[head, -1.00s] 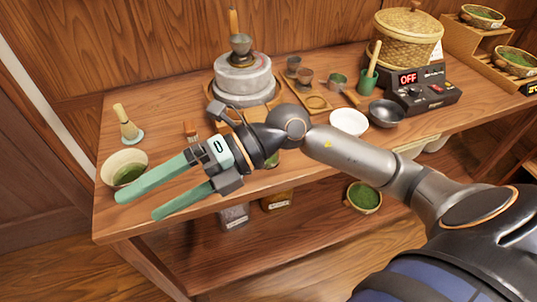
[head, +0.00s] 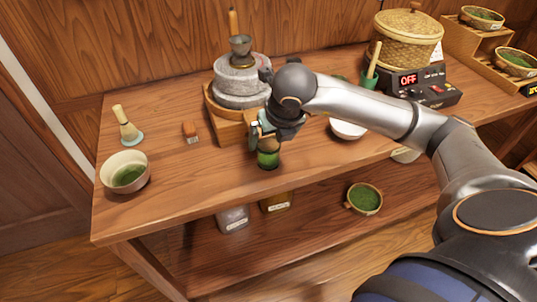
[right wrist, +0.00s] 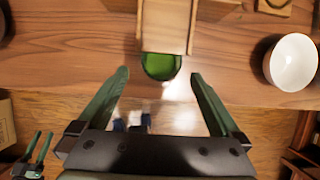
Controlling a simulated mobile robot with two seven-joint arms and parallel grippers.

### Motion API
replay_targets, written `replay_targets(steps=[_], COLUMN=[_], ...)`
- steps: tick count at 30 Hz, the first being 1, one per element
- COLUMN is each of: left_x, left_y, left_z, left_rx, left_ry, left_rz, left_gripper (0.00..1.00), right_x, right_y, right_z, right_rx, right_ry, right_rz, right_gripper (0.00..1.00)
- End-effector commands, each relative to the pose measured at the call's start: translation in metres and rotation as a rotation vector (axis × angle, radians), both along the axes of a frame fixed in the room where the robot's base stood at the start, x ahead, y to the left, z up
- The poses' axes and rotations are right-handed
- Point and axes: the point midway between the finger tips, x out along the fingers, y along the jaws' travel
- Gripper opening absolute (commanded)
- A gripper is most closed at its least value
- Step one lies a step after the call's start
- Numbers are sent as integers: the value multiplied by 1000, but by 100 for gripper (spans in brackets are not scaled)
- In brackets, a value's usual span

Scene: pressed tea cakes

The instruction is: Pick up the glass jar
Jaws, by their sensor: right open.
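The glass jar (head: 267,158), filled with green, stands on the wooden table near its front edge, just in front of the stone mill. My right gripper (head: 263,136) is over it in the head view and hides its upper part. In the right wrist view the jar (right wrist: 161,68) shows just beyond and between the two open green fingertips, with clear space on both sides. A pale wooden piece (right wrist: 166,28) covers its far part there. My left gripper (right wrist: 43,134) shows small at the lower left of the right wrist view, its fingers apart and empty.
The stone mill (head: 240,82) stands close behind the jar. A white bowl (right wrist: 292,62) is to the right. A whisk (head: 127,126), a tea bowl (head: 125,173) and a small brush (head: 190,131) are left. The shelf below holds containers (head: 276,203) and a bowl (head: 364,198).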

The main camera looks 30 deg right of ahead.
Motion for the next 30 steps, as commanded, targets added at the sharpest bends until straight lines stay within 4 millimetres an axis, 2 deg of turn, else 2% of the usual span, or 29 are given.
replay_targets(steps=[8,15,24,26,30], left_x=[0,0,0,0,0], left_y=[0,0,0,0,0], left_z=[4,9,9,9,9], left_rx=[0,0,0,0,0], left_ry=[0,0,1,1,1], left_rz=[0,0,0,0,0], left_gripper=[50,50,50,50,50], right_x=[11,27,29,29,29], right_y=[-4,-9,-10,-10,-10], right_z=[-21,-52,-58,-58,-57], right_rx=[-1,1,1,1,1], right_ry=[2,2,0,0,0], right_rz=[1,1,4,4,4], right_gripper=[100,100,100,96,80])
